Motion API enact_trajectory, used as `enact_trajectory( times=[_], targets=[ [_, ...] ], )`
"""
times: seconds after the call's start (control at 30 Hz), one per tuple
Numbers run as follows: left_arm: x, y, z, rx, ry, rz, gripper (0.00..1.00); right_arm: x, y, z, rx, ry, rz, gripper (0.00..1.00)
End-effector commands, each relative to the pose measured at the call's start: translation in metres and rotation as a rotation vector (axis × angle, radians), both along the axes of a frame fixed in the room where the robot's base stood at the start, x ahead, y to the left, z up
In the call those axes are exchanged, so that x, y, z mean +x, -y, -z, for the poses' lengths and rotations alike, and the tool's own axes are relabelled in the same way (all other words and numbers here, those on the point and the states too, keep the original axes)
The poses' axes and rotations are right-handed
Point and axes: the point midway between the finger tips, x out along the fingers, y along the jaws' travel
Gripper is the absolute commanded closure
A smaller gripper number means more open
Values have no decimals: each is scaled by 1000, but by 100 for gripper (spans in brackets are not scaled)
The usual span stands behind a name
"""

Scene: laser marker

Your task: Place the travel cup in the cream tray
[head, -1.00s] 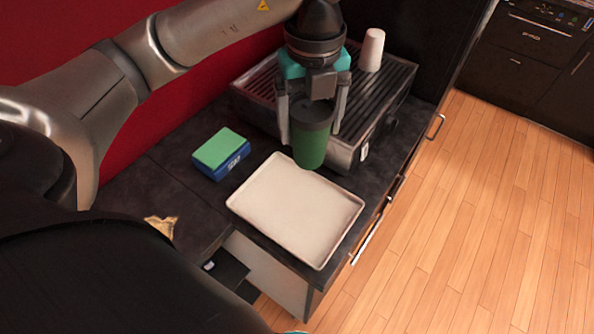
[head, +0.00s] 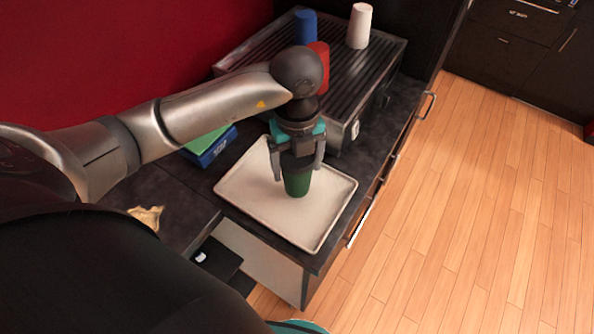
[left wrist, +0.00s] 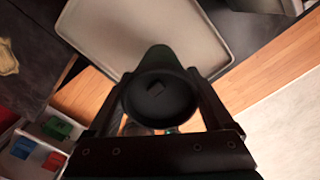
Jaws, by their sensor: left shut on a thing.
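The travel cup (head: 297,180) is green with a dark lid. My left gripper (head: 296,168) is shut on it near the top and holds it upright over the cream tray (head: 322,215). Whether the cup's base touches the tray cannot be told. In the left wrist view the cup's dark top (left wrist: 160,97) sits between the fingers, with the tray (left wrist: 185,30) beyond it. The tray is a shallow rectangle lying on the dark counter, with nothing else in it. My right gripper is not in view.
A ridged metal machine (head: 352,60) stands behind the tray, with a blue cup (head: 306,27), a red cup (head: 319,52) and a white cup (head: 360,26) on top. A blue and green box (head: 208,147) lies left of the tray, partly behind my arm. A crumpled tan item (head: 147,216) lies nearer.

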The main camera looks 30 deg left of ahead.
Motion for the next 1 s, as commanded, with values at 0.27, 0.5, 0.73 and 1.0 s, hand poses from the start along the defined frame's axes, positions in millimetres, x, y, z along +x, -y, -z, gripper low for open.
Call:
enact_trajectory(
  times=[0.27, 0.5, 0.73, 1.0],
  targets=[
    [0, 0, 27, -1, -1, 0, 37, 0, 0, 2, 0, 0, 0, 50],
    [0, 0, 28, -1, -1, 0, 37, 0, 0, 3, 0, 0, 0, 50],
    [0, 0, 30, 0, -1, 0, 0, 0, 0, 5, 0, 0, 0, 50],
    [0, 0, 28, 0, -1, 0, 0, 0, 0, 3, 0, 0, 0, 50]
  ],
)
